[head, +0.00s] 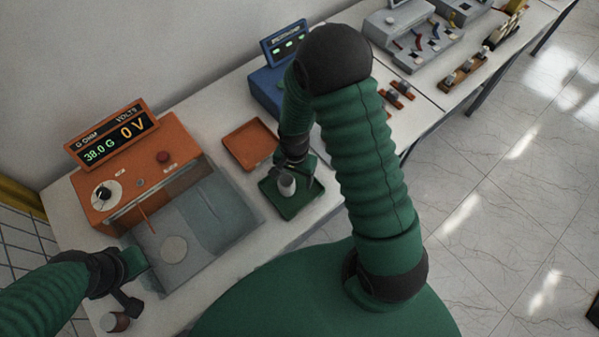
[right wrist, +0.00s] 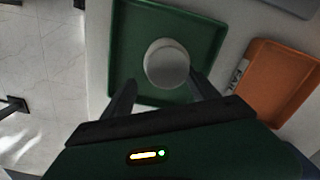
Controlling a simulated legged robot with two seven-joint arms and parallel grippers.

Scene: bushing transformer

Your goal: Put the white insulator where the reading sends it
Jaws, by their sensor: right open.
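The white insulator (head: 287,187) stands upright in the green tray (head: 268,191). My right gripper (head: 297,170) is open just over it. In the right wrist view the insulator (right wrist: 167,63) lies just beyond and between the spread fingertips (right wrist: 162,88), inside the green tray (right wrist: 124,50); I see no grip on it. The orange tester (head: 135,180) has a lit display (head: 113,143) reading 38.0 G and 0 V. My left gripper (head: 132,285) is at the lower left, beside the tester's grey chamber; its jaw opening is unclear.
An empty orange tray (head: 250,144) lies behind the green one and also shows in the right wrist view (right wrist: 280,85). A blue device (head: 268,88) stands further back. The table's front edge is close to the green tray.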

